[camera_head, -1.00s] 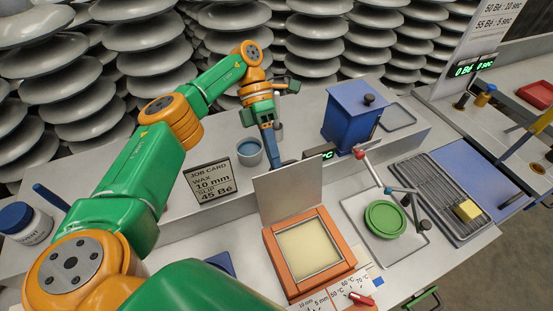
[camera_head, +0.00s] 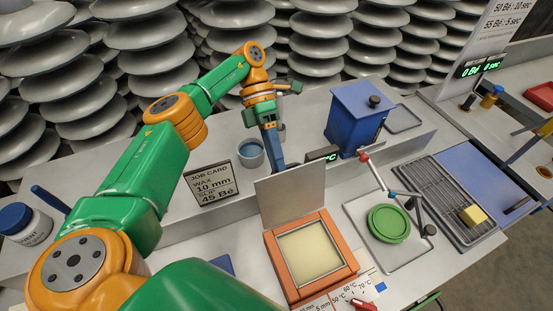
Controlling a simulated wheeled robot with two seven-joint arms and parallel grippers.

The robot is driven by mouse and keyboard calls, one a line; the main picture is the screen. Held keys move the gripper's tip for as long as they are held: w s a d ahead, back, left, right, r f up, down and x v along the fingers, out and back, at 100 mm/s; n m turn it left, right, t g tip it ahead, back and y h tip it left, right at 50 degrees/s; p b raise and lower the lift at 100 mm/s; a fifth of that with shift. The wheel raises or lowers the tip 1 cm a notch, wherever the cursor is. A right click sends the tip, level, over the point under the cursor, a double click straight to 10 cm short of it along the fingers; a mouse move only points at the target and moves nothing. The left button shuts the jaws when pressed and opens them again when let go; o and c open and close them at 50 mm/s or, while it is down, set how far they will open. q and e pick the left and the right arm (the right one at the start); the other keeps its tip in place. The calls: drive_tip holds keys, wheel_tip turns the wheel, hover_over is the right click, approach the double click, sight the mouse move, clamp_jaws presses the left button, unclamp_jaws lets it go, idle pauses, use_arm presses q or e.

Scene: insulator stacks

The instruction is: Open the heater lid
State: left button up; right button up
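The orange heater (camera_head: 345,268) sits on the bench with a pale square of wax inside its metal frame. Its flat grey lid (camera_head: 291,201) stands up at the heater's back edge, so the top is uncovered. My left gripper (camera_head: 276,164) points down just behind the lid's upper edge. Its fingers look together as one narrow bar with nothing visible between them. The tips lie close to the lid's back side, and I cannot tell whether they touch it. My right gripper is not in view.
A job card (camera_head: 211,184) and a blue-filled cup (camera_head: 251,153) stand left of my gripper. A blue box (camera_head: 353,120) stands behind right. A tray with a green disc (camera_head: 388,223) and a rack with a yellow block (camera_head: 473,215) lie right of the heater.

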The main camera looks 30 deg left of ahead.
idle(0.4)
use_arm(q)
drive_tip(key=s+r, duration=0.1)
drive_tip(key=r, duration=0.1)
drive_tip(key=s+d+r, duration=0.1)
drive_tip(key=s+r, duration=0.1)
drive_tip(key=r, duration=0.1)
drive_tip(key=s+d+r+b, duration=0.1)
drive_tip(key=r, duration=0.2)
drive_tip(key=shift+s+r, duration=0.15)
drive_tip(key=shift+r, duration=0.05)
drive_tip(key=s+d+r+b, duration=0.3)
drive_tip(key=s+d+r, duration=0.1)
drive_tip(key=s, duration=0.4)
drive_tip(key=shift+s+r, duration=0.15)
drive_tip(key=shift+r, duration=0.2)
